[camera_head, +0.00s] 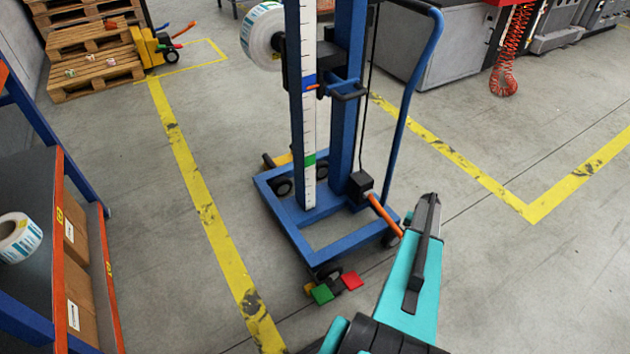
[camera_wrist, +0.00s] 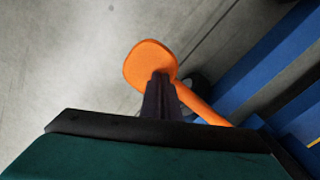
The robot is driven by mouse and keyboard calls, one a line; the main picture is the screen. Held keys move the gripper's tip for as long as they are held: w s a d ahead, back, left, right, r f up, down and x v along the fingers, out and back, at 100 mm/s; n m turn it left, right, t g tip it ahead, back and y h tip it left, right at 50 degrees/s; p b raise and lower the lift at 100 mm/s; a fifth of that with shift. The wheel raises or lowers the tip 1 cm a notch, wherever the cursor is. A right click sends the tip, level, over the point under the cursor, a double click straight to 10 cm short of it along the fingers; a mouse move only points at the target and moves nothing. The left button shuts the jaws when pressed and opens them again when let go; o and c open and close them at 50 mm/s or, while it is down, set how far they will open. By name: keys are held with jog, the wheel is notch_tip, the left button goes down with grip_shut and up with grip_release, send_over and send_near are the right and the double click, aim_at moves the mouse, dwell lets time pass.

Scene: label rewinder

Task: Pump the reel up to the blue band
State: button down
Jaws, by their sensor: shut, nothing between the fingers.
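A blue wheeled lift (camera_head: 330,235) stands mid-floor with a reel of labels (camera_head: 262,35) on its carriage. A white scale (camera_head: 309,125) on the mast carries a blue band (camera_head: 309,82) and, lower, a green band (camera_head: 309,160). A small orange pointer (camera_head: 314,88) on the carriage appears level with the blue band's lower part. The orange pump lever (camera_head: 384,214) slopes down from a black pump box (camera_head: 360,184). My gripper (camera_head: 433,198) is shut and empty by the lever's end. In the wrist view, its fingertips (camera_wrist: 160,78) overlap the lever's orange paddle (camera_wrist: 148,62); contact is unclear.
A green pedal (camera_head: 322,293) and a red pedal (camera_head: 352,281) sit low at the lift's front. A blue push handle (camera_head: 412,80) rises at its right. A shelf (camera_head: 80,235) stands left, pallets (camera_head: 95,75) far left. Floor right of the lift is clear.

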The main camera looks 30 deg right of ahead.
jog(key=shift+s+d, duration=0.15)
jog(key=shift+d, duration=0.05)
notch_tip(320, 180, up, 16)
jog(key=p, duration=0.7)
jog(key=shift+f, duration=0.2)
jog(key=shift+w+a, duration=0.1)
jog(key=shift+w, duration=0.2)
dwell(1.1)
